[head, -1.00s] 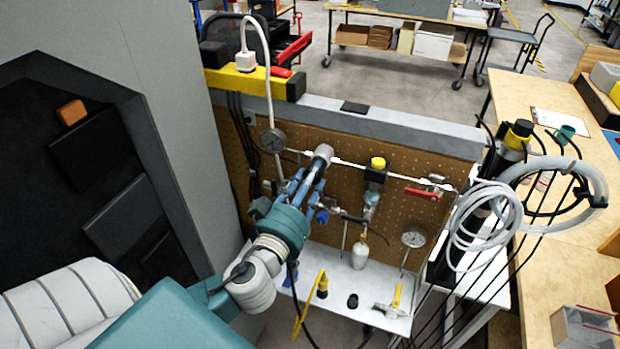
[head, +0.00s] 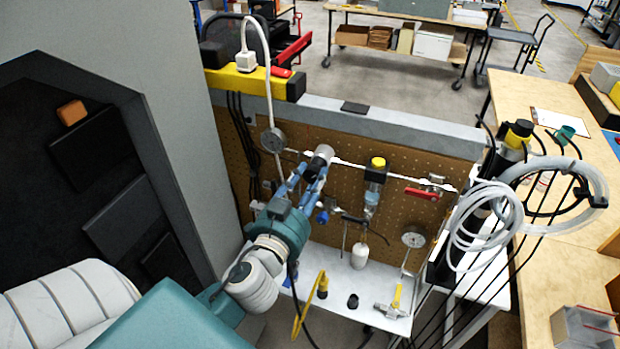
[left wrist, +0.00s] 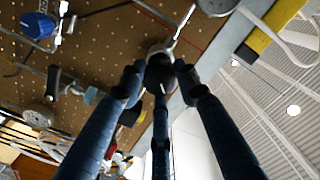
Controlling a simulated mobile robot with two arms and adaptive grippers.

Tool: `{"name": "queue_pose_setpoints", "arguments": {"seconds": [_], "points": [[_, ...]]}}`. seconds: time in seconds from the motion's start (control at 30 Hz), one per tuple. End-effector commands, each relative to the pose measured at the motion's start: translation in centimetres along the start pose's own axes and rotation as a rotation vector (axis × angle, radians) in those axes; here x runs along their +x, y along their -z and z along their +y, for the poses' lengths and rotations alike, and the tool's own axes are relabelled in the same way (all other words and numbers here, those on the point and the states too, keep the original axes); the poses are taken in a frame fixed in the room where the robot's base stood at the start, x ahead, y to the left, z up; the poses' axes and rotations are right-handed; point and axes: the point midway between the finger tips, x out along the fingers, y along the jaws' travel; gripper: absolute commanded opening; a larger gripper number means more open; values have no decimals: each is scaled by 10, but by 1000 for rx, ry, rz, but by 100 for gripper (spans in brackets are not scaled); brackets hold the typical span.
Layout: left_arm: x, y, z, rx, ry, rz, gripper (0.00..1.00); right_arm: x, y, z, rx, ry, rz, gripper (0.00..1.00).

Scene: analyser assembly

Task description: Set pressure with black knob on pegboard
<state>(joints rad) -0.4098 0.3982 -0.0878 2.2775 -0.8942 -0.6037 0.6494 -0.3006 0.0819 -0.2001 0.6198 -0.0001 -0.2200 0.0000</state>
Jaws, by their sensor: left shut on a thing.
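The brown pegboard (head: 420,165) stands upright behind a white shelf and carries fittings along a white line. My left gripper (head: 318,165) reaches up to the pegboard's left part. Its blue fingers are shut around the black knob (left wrist: 160,74), seen as a dark round piece between the fingertips in the left wrist view (left wrist: 158,80). In the head view, a grey cylinder top (head: 323,151) shows at the fingertips. A round gauge (head: 273,140) is on the line to the left of the fingertips. My right gripper is not in view.
A yellow-topped fitting (head: 377,164) and a red-handled valve (head: 421,193) are to the right on the board. Loose parts lie on the white shelf (head: 335,262). Coiled white tubing (head: 487,224) hangs at the right. A grey cabinet wall (head: 165,110) is close on the left.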

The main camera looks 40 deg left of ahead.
Motion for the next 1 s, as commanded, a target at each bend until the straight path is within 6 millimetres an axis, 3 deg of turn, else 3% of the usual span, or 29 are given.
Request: {"name": "queue_pose_setpoints", "arguments": {"seconds": [1.0], "points": [[1, 6, -1, 968, 9, 11, 6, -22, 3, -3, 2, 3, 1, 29]]}}
